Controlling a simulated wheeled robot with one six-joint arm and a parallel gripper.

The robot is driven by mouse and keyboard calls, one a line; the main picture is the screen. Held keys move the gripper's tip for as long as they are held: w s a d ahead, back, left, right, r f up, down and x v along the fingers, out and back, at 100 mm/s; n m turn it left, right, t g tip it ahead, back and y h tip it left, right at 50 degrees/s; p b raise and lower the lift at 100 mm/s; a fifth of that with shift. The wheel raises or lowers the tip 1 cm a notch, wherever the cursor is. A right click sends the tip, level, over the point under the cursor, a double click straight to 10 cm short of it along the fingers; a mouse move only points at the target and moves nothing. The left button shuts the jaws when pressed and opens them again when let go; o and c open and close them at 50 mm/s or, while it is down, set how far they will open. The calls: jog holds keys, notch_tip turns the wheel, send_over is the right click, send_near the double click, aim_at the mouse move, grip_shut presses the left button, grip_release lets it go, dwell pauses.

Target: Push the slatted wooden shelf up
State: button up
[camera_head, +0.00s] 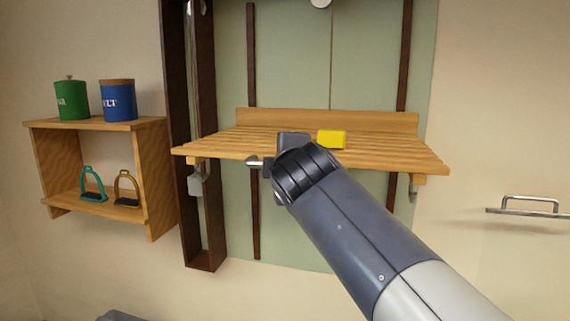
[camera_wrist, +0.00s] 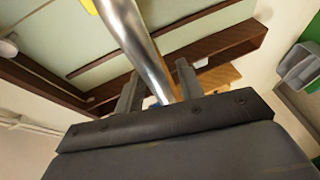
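The slatted wooden shelf (camera_head: 390,152) sticks out level from a green panel, with a raised wooden back edge. My gripper (camera_wrist: 158,88) is at its front edge, left of centre; in the head view my wrist hides most of it. In the wrist view its two fingers stand apart, with a shiny metal bar (camera_wrist: 140,40) running between them. Slim gaps seem to show beside the bar, so the fingers look open around it. A small pale bar end (camera_head: 254,163) shows left of my wrist in the head view. A yellow block (camera_head: 331,139) lies on the slats.
A dark upright wooden frame (camera_head: 206,215) with a grey weight (camera_head: 195,184) stands left of the shelf. Dark vertical rails (camera_head: 252,60) line the panel. A small wooden cabinet (camera_head: 160,188) with tins and stirrups is further left. A metal handle (camera_head: 530,200) is at right.

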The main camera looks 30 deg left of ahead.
jog(key=b+v, duration=0.3)
jog(key=v, duration=0.7)
jog(key=shift+s+d+b, duration=0.25)
jog(key=shift+s+b, duration=0.05)
jog(key=p+x, duration=0.3)
jog(key=x, duration=0.7)
jog(key=shift+w+a+f, duration=0.2)
jog(key=shift+w+f, duration=0.1)
jog(key=shift+r, duration=0.1)
